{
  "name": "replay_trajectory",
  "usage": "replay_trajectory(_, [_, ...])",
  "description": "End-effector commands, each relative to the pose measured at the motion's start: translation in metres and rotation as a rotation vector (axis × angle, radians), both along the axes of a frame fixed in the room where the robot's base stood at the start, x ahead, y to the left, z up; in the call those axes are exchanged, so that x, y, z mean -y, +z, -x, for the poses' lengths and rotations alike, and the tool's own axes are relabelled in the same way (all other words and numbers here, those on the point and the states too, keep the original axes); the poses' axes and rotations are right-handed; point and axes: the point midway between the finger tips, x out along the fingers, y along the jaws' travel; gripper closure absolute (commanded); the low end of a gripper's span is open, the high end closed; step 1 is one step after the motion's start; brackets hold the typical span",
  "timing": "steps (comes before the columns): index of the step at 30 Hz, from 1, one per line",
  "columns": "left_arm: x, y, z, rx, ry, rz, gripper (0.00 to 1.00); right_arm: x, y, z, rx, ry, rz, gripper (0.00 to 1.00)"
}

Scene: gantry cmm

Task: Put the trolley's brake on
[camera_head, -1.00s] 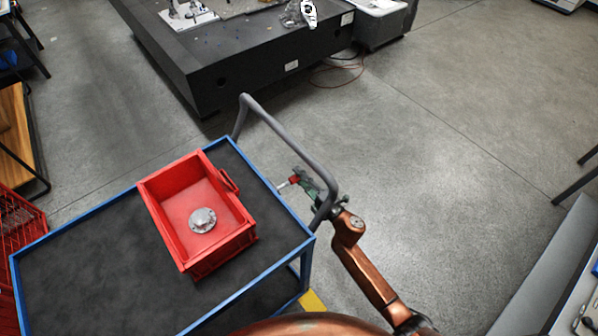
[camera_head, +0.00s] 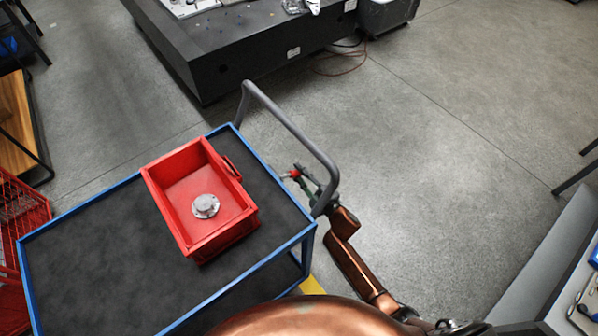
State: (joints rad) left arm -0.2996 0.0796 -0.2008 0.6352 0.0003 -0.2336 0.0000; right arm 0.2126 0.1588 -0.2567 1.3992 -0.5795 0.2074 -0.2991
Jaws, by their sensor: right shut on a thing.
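The trolley (camera_head: 90,258) has a dark top in a blue frame, with a grey tube handle (camera_head: 293,126) at its right end. A small red-ended lever, seemingly the brake lever (camera_head: 285,175), sticks out beside the trolley's right edge, under the handle. My right gripper (camera_head: 295,174) is shut on its red end, reaching in from the lower right behind the handle tube. The fingers are small and partly hidden, so the exact grip is hard to see. My left gripper is not in view.
A red open box (camera_head: 160,203) with a round metal part (camera_head: 205,206) in it stands on the trolley. A large dark table (camera_head: 235,60) is beyond. A red wire crate (camera_head: 22,217) is at the left. The grey floor right of the handle is clear.

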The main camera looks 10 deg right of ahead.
Motion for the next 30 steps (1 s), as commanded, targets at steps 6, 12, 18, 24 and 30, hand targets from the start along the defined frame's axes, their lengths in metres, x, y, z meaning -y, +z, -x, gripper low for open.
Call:
replay_trajectory(6, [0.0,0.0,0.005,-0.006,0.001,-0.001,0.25,-0.001,-0.003,0.001,-0.007,0.001,-0.006,1.0])
replay_trajectory(12, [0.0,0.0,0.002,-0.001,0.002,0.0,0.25,-0.001,-0.003,0.001,-0.007,0.001,-0.006,0.74])
replay_trajectory(18, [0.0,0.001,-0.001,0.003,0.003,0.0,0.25,-0.001,-0.002,0.001,-0.005,0.001,-0.003,0.63])
replay_trajectory(24, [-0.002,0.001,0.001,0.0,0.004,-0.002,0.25,-0.001,-0.002,0.001,-0.004,0.0,-0.003,0.63])
replay_trajectory(30, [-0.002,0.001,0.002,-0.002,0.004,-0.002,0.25,0.006,-0.002,0.015,-0.005,0.0,-0.002,0.63])
